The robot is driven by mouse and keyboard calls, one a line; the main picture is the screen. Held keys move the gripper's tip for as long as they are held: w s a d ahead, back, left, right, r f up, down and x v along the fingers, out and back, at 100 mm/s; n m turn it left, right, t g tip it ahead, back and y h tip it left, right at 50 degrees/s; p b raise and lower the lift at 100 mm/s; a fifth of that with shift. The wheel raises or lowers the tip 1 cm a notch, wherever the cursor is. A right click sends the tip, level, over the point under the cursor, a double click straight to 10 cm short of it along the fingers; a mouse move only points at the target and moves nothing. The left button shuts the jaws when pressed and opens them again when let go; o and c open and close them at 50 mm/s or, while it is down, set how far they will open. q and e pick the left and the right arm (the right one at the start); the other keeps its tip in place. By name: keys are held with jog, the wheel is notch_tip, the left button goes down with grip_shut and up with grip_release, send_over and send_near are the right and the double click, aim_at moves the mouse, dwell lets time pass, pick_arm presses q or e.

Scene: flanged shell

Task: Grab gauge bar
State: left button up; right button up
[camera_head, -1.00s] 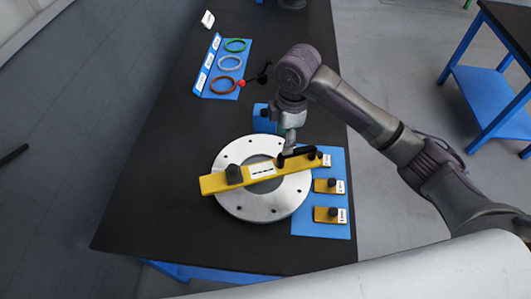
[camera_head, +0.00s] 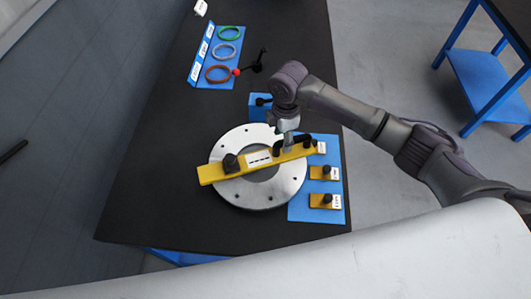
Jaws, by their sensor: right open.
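The yellow gauge bar (camera_head: 222,172) lies across the grey flanged shell (camera_head: 262,197), a ring with bolt holes on the black table. The bar has a pale label in the middle, a black knob (camera_head: 231,163) at its left part and dark parts near its right end. My right gripper (camera_head: 288,148) is open, pointing down at the right half of the bar. Its fingers are small and partly hidden here, so I cannot tell whether they touch the bar. My left gripper is out of view.
Two smaller yellow pieces with black knobs, an upper one (camera_head: 318,173) and a lower one (camera_head: 317,202), sit on a blue mat (camera_head: 296,212) right of the shell. A blue block (camera_head: 258,107) stands behind the shell.

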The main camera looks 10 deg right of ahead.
jog(key=shift+f, duration=1.55)
jog(key=shift+c, duration=0.3)
grip_shut()
jog(key=shift+r, duration=0.1)
